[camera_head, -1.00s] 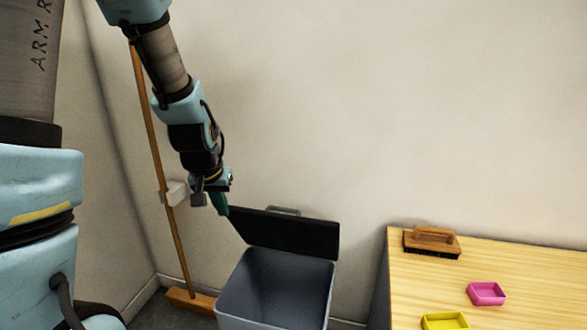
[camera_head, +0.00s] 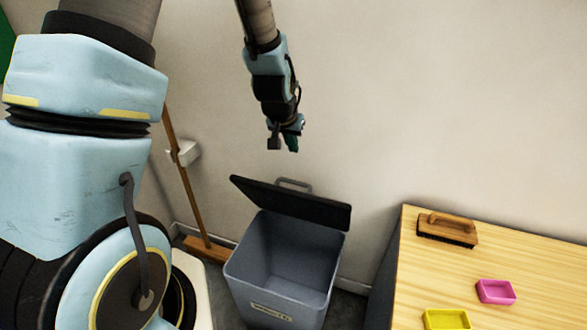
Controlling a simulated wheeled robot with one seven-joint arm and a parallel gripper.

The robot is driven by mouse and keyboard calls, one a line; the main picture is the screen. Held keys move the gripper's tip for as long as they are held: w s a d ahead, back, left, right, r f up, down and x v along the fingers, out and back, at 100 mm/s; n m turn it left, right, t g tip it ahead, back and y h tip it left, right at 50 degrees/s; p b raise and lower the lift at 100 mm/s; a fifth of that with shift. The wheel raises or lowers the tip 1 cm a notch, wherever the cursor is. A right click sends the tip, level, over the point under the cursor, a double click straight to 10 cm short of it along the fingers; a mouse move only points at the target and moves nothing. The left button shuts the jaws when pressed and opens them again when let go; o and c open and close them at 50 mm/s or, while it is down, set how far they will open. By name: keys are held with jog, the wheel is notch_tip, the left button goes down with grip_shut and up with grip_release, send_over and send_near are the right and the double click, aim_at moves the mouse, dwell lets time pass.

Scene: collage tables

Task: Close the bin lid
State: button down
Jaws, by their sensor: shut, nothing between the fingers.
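A grey bin (camera_head: 283,275) stands on the floor against the wall, its inside visible and seemingly empty. Its black lid (camera_head: 292,203) is open, tilted up at the back, with a grey handle (camera_head: 294,185) at its far edge. My gripper (camera_head: 291,147) is shut and empty, pointing down. In the picture it is above the lid's handle, with a gap between them. The green fingers are small and partly hidden by the wrist.
A wooden table to the right of the bin holds a brush (camera_head: 447,228), a pink tray (camera_head: 496,291) and a yellow tray (camera_head: 446,320). A broom (camera_head: 187,185) leans in the corner at left by a white wall box (camera_head: 186,153).

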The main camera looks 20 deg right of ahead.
jog(key=shift+f+p, duration=1.5)
jog(key=shift+f, duration=2.95)
jog(key=shift+f, duration=0.1)
